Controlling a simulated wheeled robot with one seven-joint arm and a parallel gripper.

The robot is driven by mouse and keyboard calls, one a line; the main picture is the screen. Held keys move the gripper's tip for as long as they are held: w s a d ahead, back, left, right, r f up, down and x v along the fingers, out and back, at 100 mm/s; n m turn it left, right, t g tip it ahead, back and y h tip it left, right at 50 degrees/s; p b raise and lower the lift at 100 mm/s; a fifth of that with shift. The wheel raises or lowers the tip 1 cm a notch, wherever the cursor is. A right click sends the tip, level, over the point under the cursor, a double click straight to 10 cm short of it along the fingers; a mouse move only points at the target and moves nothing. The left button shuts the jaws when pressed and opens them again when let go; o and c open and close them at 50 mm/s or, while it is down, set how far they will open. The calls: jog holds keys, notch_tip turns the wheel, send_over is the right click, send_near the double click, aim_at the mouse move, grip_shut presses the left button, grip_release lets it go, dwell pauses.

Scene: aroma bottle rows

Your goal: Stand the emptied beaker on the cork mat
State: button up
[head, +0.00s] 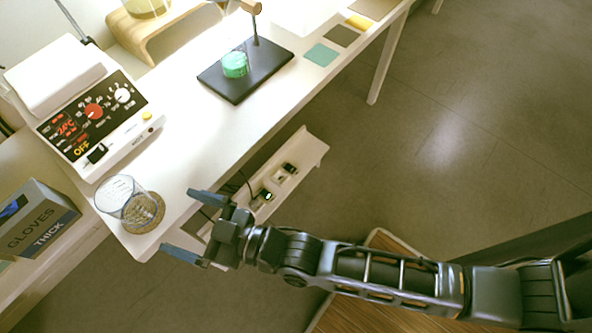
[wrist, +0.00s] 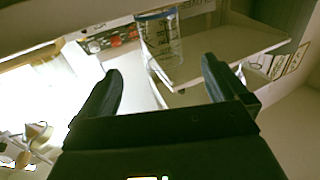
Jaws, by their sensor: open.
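The clear glass beaker (head: 117,199) stands upright near the front left corner of the white table and looks empty. The round cork mat (head: 145,212) shows under and to the right of the beaker; the beaker's base appears to be on it, though how fully I cannot tell. My gripper (head: 183,223) is open and empty, just right of the beaker and apart from it, over the table's edge. In the wrist view the beaker (wrist: 160,42) stands beyond and between my open fingers (wrist: 162,82). The mat is not clear in that view.
A hot plate with dials (head: 95,115) stands behind the beaker. A glove box (head: 38,217) is at the left. A black stand base (head: 270,75) with a green-filled vessel (head: 235,64) is farther along the table (head: 190,150). The tabletop between is clear.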

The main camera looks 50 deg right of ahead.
jog(key=s+d+r+m+h, duration=0.2)
jog(key=s+d+h, duration=0.1)
jog(key=s+d, duration=0.85)
jog(key=s+d+r+m+g+h, duration=0.1)
jog(key=s+d+r, duration=0.2)
jog(key=s+r, duration=0.2)
jog(key=s+d+r+m+g+h, duration=0.1)
jog(key=s+d+r+h, duration=0.1)
jog(key=s+r, duration=0.4)
jog(key=s+d, duration=0.1)
jog(key=s, duration=0.3)
jog(key=shift+r, duration=0.25)
dwell(1.3)
